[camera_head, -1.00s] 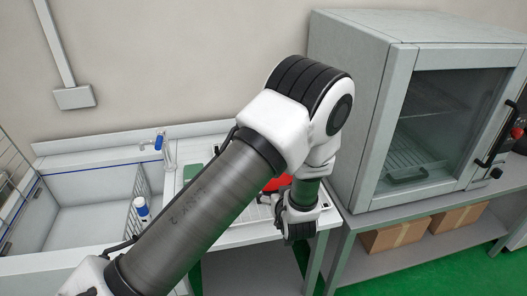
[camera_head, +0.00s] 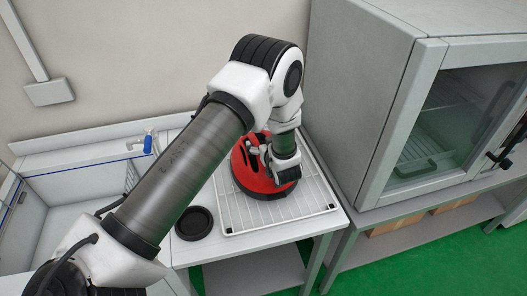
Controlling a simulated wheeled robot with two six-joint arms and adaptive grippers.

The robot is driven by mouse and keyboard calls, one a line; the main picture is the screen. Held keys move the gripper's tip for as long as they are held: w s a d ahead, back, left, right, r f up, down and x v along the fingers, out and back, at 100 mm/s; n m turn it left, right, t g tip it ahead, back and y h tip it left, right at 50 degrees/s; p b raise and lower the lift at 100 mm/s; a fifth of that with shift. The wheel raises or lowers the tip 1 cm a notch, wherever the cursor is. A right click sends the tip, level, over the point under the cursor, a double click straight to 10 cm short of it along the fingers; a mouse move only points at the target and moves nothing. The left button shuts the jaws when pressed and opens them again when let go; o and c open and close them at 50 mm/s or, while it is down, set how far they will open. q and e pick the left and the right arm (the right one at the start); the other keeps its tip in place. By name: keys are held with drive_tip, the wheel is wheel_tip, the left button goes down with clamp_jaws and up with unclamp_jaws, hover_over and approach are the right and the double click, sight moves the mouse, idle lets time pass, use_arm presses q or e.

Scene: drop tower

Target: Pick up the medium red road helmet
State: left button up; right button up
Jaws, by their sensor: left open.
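The red road helmet (camera_head: 243,175) lies on a white wire rack (camera_head: 312,204) on the table, right of the sink. It has dark openings, and my left arm hides part of it. My left gripper (camera_head: 279,178) is over the right part of the helmet, pointing down. Its fingers are small and partly hidden, and I cannot tell whether they touch the helmet. My right gripper is not in view.
A black round dish (camera_head: 194,222) sits on the table left of the rack. A sink (camera_head: 60,225) with a blue-topped tap (camera_head: 148,143) is at the left. A large grey cabinet with a glass door (camera_head: 440,125) stands close on the right. Cardboard boxes (camera_head: 402,226) are on the shelf below it.

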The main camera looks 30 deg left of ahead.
use_arm(q)
drive_tip(key=shift+w+a+f, duration=0.2)
drive_tip(key=shift+a, duration=0.15)
drive_tip(key=shift+s+d+r, duration=0.15)
drive_tip(key=shift+d, duration=0.05)
drive_tip(key=shift+c, duration=0.7)
drive_tip(key=shift+d+r, duration=0.1)
drive_tip(key=shift+d, duration=0.05)
drive_tip(key=c, duration=1.4)
drive_tip(key=shift+c, duration=0.2)
